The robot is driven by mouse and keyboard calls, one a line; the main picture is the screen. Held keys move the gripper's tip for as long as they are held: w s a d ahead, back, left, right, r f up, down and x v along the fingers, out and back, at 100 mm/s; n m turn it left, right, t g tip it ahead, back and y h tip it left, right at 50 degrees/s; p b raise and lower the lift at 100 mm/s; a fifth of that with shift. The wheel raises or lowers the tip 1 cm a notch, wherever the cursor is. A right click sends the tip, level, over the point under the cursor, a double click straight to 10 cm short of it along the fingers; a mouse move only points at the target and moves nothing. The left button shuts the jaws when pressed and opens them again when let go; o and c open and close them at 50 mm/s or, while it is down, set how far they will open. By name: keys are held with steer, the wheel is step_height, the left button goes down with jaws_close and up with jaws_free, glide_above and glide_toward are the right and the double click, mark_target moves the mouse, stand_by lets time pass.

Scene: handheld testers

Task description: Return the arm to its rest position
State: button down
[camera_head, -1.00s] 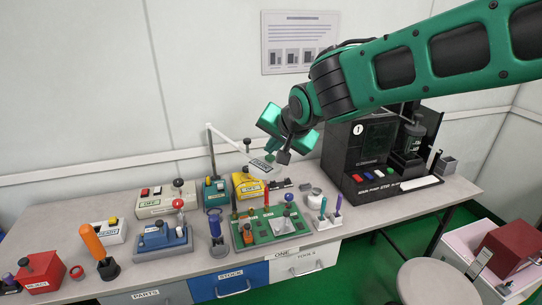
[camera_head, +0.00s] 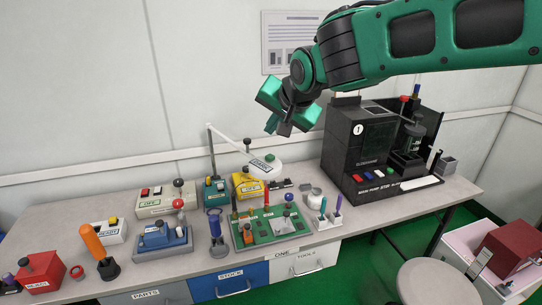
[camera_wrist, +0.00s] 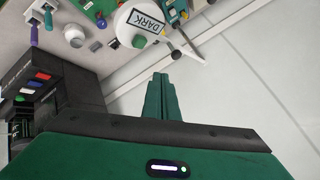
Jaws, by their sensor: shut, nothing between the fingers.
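My gripper (camera_head: 277,127) is green and black and hangs in the air above the back of the workbench (camera_head: 60,243), in front of the wall. It holds nothing. In the wrist view, its two green fingers (camera_wrist: 162,82) lie together, with the pale wall and the bench's back edge beyond them. My arm reaches in from the upper right of the head view.
Below my gripper stands a white lamp-like arm with a disc marked DARK (camera_wrist: 140,22). A black station (camera_head: 350,150) stands to the right. Testers, including a green board (camera_head: 262,232) and a blue box (camera_head: 163,240), fill the bench. A stool (camera_head: 435,282) stands in front.

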steer(key=shift+r, duration=0.2)
steer(key=s+d+f+g+h, duration=0.1)
steer(key=s+d+f, duration=0.25)
steer(key=d, duration=0.65)
steer(key=s+d+f+m+g+h, duration=0.15)
steer(key=s+d, duration=0.25)
steer(key=d, duration=0.6)
steer(key=s+d+f+g+h, duration=0.2)
steer(key=s+d+f, duration=0.15)
steer(key=d, duration=0.55)
steer(key=s+d+f+g, duration=0.1)
steer(key=s+d+f, duration=0.1)
steer(key=s, duration=0.6)
steer(key=s+d+f+g+y, duration=0.1)
steer(key=s+d+f+g, duration=0.1)
steer(key=s+d, duration=0.3)
steer(key=s+d+f+g, duration=0.1)
steer(key=s+d+f, duration=0.1)
steer(key=s, duration=0.9)
steer(key=shift+d, duration=0.75)
steer(key=shift+f, duration=0.1)
